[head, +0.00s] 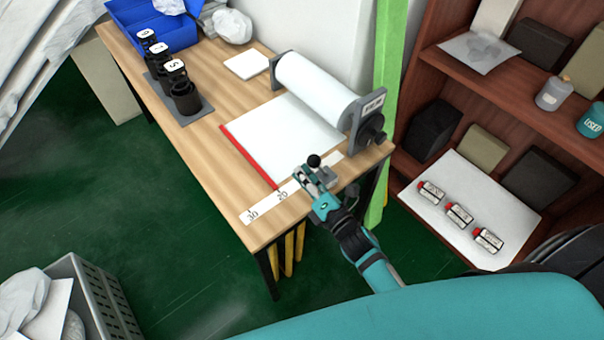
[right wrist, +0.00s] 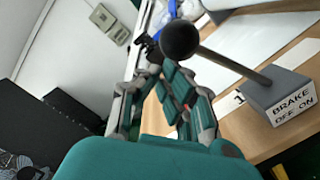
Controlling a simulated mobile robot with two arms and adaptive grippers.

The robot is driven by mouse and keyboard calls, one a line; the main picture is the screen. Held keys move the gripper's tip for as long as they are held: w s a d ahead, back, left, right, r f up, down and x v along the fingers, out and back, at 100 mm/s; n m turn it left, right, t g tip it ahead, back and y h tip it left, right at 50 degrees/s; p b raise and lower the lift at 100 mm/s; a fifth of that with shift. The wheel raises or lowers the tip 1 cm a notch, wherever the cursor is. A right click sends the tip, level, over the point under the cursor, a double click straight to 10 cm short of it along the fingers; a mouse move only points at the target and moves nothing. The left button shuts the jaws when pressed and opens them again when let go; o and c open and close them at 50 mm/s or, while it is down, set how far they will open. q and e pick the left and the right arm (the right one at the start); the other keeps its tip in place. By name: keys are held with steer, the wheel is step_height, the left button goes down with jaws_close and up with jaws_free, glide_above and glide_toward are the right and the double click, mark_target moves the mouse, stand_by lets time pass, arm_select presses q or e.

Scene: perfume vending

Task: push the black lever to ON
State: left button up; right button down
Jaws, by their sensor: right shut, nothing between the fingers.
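The black lever has a round black knob (right wrist: 180,40) on a thin rod rising from a grey block (right wrist: 284,92). The block's label (right wrist: 293,106) reads BRAKE, OFF, ON. In the right wrist view the rod leans left, the side of the word OFF. The knob also shows in the head view (head: 313,160), at the table's near right edge. My right gripper (head: 311,174) is shut and empty right by the knob; it also shows in the right wrist view (right wrist: 172,82). I cannot tell whether they touch. My left gripper is not in view.
A paper roll (head: 316,86) on a stand feeds a white sheet (head: 285,135) across the table, with a red bar (head: 248,157) along it. A numbered white strip (head: 268,205) lies beside the block. A shelf (head: 440,65) stands right, beyond a green post (head: 388,75).

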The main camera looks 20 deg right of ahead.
steer(key=shift+w+d+r+m, duration=0.1)
steer(key=shift+d+r+m, duration=0.15)
steer(key=shift+r+m, duration=0.05)
steer(key=w+d+r+m+p, duration=0.3)
steer(key=d+m+p, duration=0.2)
steer(key=d+m, duration=0.3)
steer(key=shift+d+g+p, duration=0.35)
steer(key=shift+g+p, duration=0.05)
steer(key=shift+w, duration=0.15)
stand_by(0.7)
